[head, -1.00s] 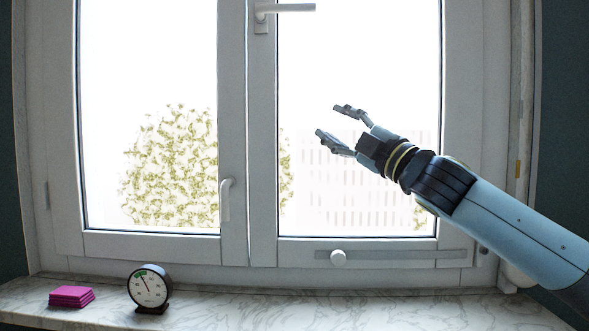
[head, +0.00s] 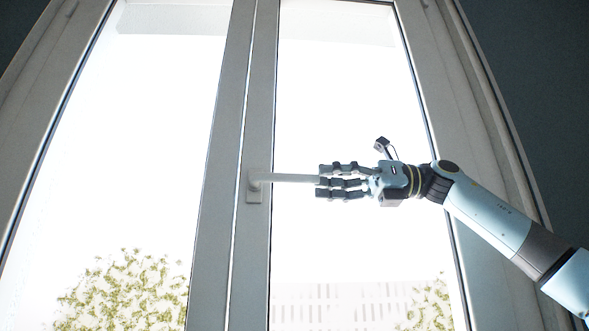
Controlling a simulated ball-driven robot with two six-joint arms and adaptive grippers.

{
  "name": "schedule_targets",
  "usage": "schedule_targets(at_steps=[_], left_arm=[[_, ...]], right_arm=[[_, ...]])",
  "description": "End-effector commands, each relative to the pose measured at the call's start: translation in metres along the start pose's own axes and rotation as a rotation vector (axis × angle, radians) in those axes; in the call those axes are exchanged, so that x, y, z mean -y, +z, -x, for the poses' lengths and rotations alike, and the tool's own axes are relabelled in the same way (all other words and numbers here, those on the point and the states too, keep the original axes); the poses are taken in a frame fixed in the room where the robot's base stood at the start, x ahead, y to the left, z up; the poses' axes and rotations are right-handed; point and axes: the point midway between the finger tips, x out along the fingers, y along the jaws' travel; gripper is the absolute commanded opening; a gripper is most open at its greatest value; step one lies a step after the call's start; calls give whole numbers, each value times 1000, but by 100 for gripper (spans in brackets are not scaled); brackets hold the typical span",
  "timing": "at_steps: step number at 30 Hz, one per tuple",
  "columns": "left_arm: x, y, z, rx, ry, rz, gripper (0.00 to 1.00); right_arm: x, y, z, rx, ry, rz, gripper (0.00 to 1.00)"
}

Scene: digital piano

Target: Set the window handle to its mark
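The light grey window handle (head: 290,178) is on the middle frame of the window in the head view. Its lever points level to the right from its base plate (head: 255,188). My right gripper (head: 320,181) is at the free end of the lever, with its fingers pointing left along it. The fingertips meet or overlap the lever's end in the picture. I cannot tell whether they touch it or whether they are closed. No mark for the handle can be made out. My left gripper is out of view.
The window frame's middle post (head: 215,200) stands left of the handle, beside bright glass panes. The right frame (head: 440,120) runs behind my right arm. A bush (head: 125,295) shows outside. Free room lies below the handle in front of the glass.

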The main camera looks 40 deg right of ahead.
Motion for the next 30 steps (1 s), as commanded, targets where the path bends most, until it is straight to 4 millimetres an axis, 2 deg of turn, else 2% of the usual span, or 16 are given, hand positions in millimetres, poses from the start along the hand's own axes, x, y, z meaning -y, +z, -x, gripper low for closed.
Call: schedule_targets(at_steps=[1, 4, 9, 14, 21, 30], left_arm=[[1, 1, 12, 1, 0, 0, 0], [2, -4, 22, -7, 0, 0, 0], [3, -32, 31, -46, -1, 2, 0], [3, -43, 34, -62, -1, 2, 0], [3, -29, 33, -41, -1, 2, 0], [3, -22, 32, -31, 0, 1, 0]], right_arm=[[-3, 6, -12, 2, 7, 0, 40], [-3, 5, -30, 2, 7, -1, 40], [-2, 3, -52, 2, 5, -1, 40], [-1, 1, -60, 1, 2, -2, 40], [0, 0, -60, 1, 1, -2, 39], [0, 0, -60, 1, 1, -2, 0]])
